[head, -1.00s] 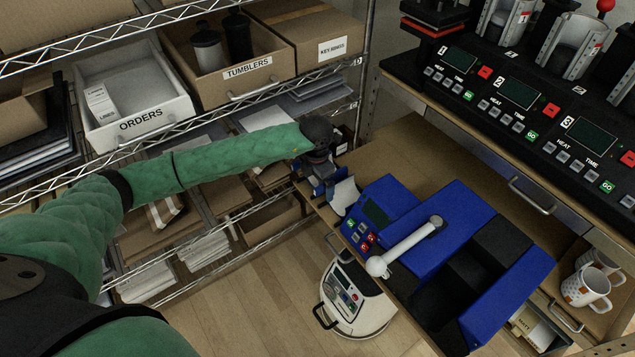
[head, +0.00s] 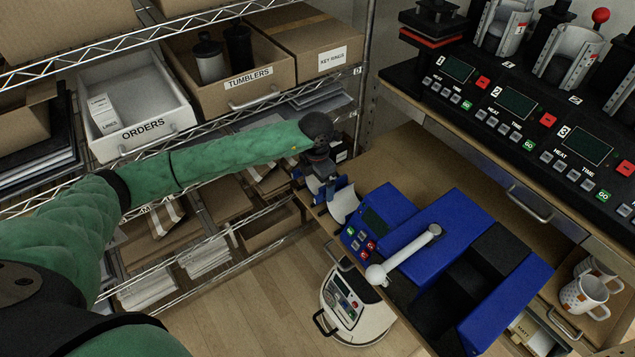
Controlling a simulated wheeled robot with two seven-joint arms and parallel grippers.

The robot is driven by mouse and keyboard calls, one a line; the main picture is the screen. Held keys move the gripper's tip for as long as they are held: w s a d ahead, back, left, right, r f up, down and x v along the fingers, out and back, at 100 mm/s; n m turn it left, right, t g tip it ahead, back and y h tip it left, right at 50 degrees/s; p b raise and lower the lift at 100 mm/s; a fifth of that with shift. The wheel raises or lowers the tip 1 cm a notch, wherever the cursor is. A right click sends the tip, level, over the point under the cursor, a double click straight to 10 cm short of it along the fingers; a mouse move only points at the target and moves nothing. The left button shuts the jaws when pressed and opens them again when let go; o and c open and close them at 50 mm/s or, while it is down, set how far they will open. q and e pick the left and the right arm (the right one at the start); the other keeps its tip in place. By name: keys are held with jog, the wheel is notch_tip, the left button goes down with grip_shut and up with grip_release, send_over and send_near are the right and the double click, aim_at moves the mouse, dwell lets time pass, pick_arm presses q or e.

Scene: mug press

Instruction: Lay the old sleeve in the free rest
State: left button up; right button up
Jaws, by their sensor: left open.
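A pale curved sleeve (head: 344,204) lies at the left end of the wooden bench, just left of the blue press. A small blue piece (head: 346,187) shows behind it, perhaps part of a rest; I cannot tell which rest this is. My left gripper (head: 327,195) is open, pointing down just left of the sleeve and close to it. The gripper hides part of the blue piece and the bench edge. I cannot tell whether a finger touches the sleeve. My right gripper is not in view.
The blue press (head: 442,228) with a white lever (head: 408,256) fills the bench right of the sleeve. A wire shelf with an ORDERS bin (head: 133,107) and a TUMBLERS box (head: 240,70) stands behind my left arm. Patterned mugs (head: 584,294) are at the right.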

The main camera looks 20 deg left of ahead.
pick_arm(q)
jog(key=shift+r+p, duration=0.3)
jog(key=shift+r, duration=1)
